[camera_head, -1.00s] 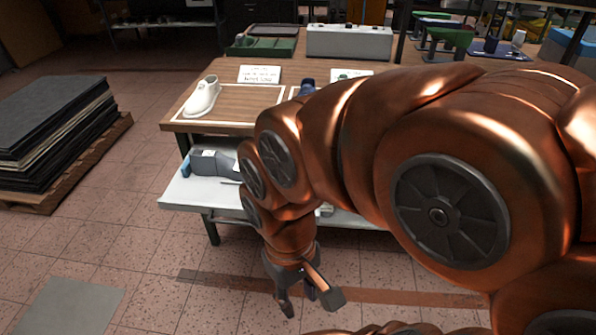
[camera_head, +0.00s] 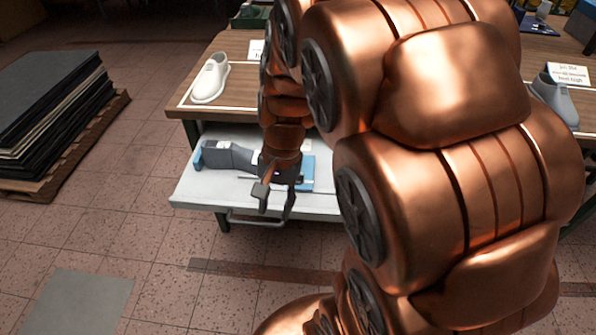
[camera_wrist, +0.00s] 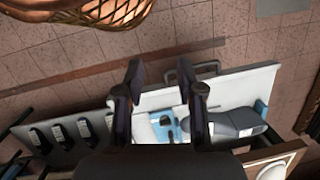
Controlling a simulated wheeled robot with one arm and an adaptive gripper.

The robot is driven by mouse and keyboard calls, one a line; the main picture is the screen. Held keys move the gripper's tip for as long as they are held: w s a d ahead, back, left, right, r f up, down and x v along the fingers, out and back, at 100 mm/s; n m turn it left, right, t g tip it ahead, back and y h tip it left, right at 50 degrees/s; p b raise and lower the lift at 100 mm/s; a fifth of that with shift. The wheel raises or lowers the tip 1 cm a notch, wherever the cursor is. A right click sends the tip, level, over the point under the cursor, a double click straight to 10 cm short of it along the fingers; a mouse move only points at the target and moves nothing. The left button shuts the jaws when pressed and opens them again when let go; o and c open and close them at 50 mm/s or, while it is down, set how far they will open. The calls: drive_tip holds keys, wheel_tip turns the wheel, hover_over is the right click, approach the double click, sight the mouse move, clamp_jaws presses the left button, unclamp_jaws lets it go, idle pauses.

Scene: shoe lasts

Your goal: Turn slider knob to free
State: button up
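A blue item (camera_head: 307,172) with white and grey parts lies on a pale pull-out shelf (camera_head: 195,191), partly behind my gripper. It also shows in the wrist view (camera_wrist: 157,131). Beside it lies a grey shoe-last-shaped item (camera_head: 228,155) with a blue end and a pale label; it also shows in the wrist view (camera_wrist: 232,122). I cannot make out a slider knob or its setting. My gripper (camera_head: 275,199) hangs above the shelf's front part, pointing down. In the wrist view its two fingers (camera_wrist: 160,80) are apart with nothing between them.
A handle (camera_head: 256,221) runs along the shelf's front. A white last (camera_head: 210,80) stands on the wooden tabletop above. A grey last (camera_head: 553,98) stands at the right. Stacked dark sheets (camera_head: 45,115) lie on a pallet at left. The floor in front is clear.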

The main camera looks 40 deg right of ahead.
drive_tip(key=w+d+f+m+t, duration=0.1)
drive_tip(key=w+d+f+m, duration=0.35)
drive_tip(key=d, duration=0.25)
drive_tip(key=w+d+f+m+t+y, duration=0.1)
drive_tip(key=w+d+f+m+t, duration=0.15)
drive_tip(key=w+d+m, duration=0.4)
drive_tip(key=w+d+f+m, duration=0.4)
drive_tip(key=w+d+m, duration=0.1)
drive_tip(key=d, duration=0.2)
drive_tip(key=shift+p+x, duration=0.65)
drive_tip(key=shift+x, duration=3.15)
drive_tip(key=shift+s+d, duration=0.1)
drive_tip(key=shift+s, duration=0.05)
drive_tip(key=shift+c, duration=0.3)
clamp_jaws()
